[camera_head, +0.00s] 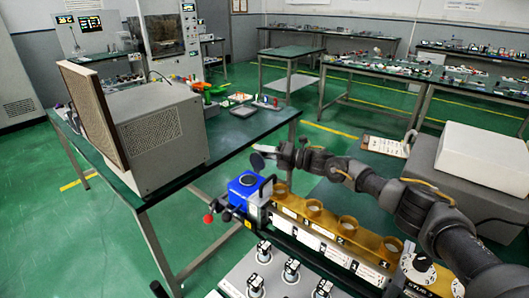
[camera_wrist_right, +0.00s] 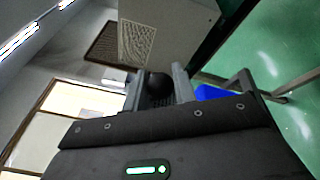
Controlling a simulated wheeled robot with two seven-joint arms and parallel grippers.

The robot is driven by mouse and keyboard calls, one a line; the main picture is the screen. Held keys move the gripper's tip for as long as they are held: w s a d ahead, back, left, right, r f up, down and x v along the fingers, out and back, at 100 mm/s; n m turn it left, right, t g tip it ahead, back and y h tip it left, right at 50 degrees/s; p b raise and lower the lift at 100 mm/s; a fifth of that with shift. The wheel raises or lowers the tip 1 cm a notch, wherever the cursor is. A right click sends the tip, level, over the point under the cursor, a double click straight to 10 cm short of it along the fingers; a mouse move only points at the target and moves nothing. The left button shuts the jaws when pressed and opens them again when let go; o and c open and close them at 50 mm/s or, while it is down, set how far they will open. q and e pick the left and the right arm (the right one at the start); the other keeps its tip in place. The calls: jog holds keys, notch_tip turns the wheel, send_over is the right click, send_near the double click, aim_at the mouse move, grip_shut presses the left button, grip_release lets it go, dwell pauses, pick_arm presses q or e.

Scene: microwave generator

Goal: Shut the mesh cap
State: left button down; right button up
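A dark round disc (camera_head: 258,161), which I take to be the mesh cap, stands up above the blue block (camera_head: 247,186) at the far end of the brass-coloured waveguide (camera_head: 315,210). My right gripper (camera_head: 270,152) is just to its right, at the disc's edge; I cannot tell whether they touch. In the right wrist view, the two fingers of my right gripper (camera_wrist_right: 158,85) stand apart, with a dark round shape (camera_wrist_right: 160,82) showing between or beyond them. The mesh itself is too small to make out. My left gripper is not in view.
A grey box with a brown panel (camera_head: 85,110) stands on the green table (camera_head: 235,130) to the left. A white box (camera_head: 485,155) is at the right. Dials line the front.

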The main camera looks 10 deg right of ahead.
aim_at(259, 154)
grip_shut()
jog(key=shift+d, duration=0.15)
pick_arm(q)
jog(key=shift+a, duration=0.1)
